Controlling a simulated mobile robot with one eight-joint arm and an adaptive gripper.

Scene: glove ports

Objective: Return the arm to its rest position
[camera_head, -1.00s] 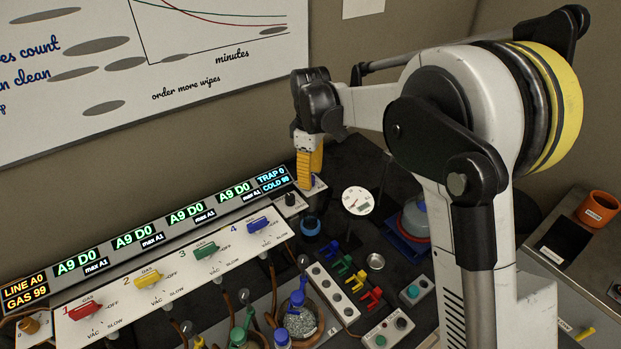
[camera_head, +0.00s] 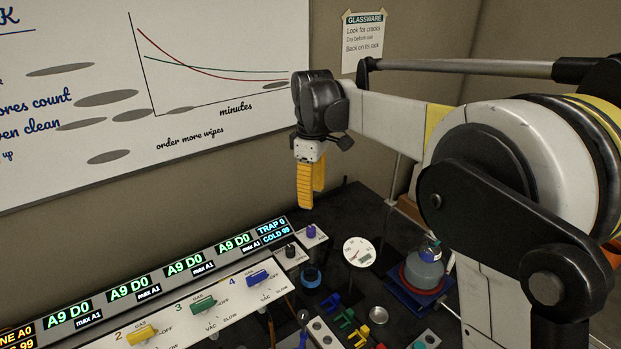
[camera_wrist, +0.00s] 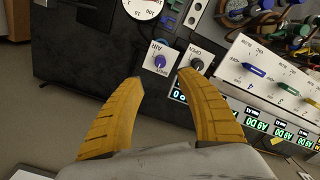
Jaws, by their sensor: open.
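My gripper (camera_head: 311,186) has yellow fingers pointing down. It hangs in the air above the back of the dark bench, near the end of the display strip, with the whiteboard behind it. In the wrist view the two fingers (camera_wrist: 165,85) stand apart with nothing between them. Beyond the fingertips in that view lies a small white plate with a purple knob (camera_wrist: 159,62). My white arm reaches in from the right of the head view.
The valve panel (camera_head: 223,317) with coloured handles runs along the left under the lit display (camera_head: 165,275). A gauge (camera_head: 358,252), a blue ring (camera_head: 311,277) and a flask in a blue tray (camera_head: 424,268) stand on the bench. A whiteboard (camera_head: 200,80) hangs behind.

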